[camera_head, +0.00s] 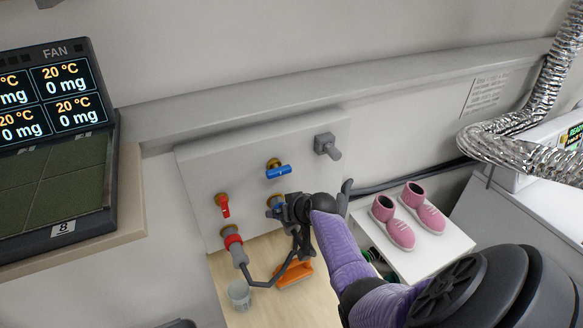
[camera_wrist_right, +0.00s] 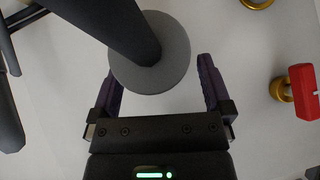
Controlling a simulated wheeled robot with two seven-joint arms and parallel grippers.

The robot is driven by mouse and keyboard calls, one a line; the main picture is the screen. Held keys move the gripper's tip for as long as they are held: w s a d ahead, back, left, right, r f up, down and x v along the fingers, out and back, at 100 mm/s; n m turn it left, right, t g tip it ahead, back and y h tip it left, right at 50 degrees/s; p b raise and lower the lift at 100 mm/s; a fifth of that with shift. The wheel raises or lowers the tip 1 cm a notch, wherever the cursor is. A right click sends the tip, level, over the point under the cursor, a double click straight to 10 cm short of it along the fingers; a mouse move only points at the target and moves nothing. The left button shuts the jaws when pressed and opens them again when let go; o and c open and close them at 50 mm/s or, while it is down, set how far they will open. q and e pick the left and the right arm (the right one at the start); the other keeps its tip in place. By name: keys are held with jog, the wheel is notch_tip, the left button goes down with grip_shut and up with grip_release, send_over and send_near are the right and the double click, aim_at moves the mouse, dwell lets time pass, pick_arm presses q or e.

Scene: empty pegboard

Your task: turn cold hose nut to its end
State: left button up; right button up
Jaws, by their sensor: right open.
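The cold side of the white panel has a blue valve handle (camera_head: 278,171). Below it a bluish fitting, the cold hose nut (camera_head: 276,202), is partly hidden by my right gripper (camera_head: 285,209). In the right wrist view my right gripper (camera_wrist_right: 158,72) is open. Its two purple-dark fingers stand either side of a round grey piece (camera_wrist_right: 176,72) with a dark cylinder in front of it. I cannot tell whether the fingers touch this piece. My left gripper is not in view.
A red valve handle (camera_head: 224,206) and a red-ringed hose nut (camera_head: 233,241) are on the panel's left. A grey cup (camera_head: 239,295) and orange tray (camera_head: 295,275) lie below. Pink shoes (camera_head: 397,228) rest on a white box at the right. A monitor stands far left.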

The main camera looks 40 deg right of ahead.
jog(key=p+v, duration=0.2)
jog(key=v, duration=0.6)
jog(key=shift+s+r+p, duration=0.2)
jog(key=shift+p, duration=0.1)
